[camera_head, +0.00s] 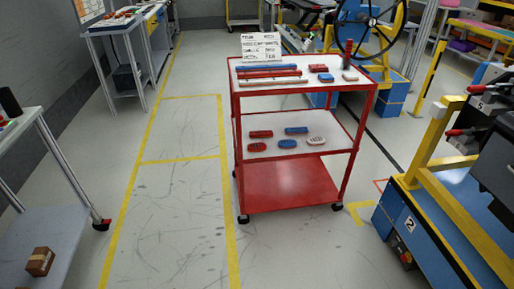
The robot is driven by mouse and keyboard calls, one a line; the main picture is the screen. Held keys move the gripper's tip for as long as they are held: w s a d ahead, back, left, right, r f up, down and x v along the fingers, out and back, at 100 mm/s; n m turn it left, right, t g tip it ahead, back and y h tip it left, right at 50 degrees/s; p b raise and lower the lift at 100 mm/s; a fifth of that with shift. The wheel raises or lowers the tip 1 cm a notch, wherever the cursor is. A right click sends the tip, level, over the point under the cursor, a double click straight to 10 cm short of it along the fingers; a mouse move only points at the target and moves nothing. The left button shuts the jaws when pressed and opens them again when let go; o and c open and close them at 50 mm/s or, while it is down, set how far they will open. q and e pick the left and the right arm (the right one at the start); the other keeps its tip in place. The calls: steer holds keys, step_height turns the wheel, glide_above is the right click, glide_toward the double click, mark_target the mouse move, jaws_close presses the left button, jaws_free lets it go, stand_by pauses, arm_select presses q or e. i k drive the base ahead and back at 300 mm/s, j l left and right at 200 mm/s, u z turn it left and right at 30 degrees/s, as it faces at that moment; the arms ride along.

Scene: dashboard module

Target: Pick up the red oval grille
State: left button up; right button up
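A red trolley cart (297,188) stands in the middle of the view. On its middle shelf (339,137), a small red oval piece (257,147) that looks like the red oval grille lies at the front left. A blue oval piece (287,144) and a whitish oval piece (316,141) lie to its right. Behind it are a longer red piece (261,134) and a longer blue piece (296,131). Neither of my grippers is in view.
The cart's top shelf holds long strips (271,73), small red and blue blocks (318,68) and a sign (261,46). A blue and yellow station (430,220) stands at the right. A table (20,124) stands at the left. The floor before the cart is clear.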

mark_target(258, 147)
steer(key=z, duration=2.55)
steer(key=u, duration=2.65)
steer(key=i+u, duration=0.2)
steer(key=i, duration=1.45)
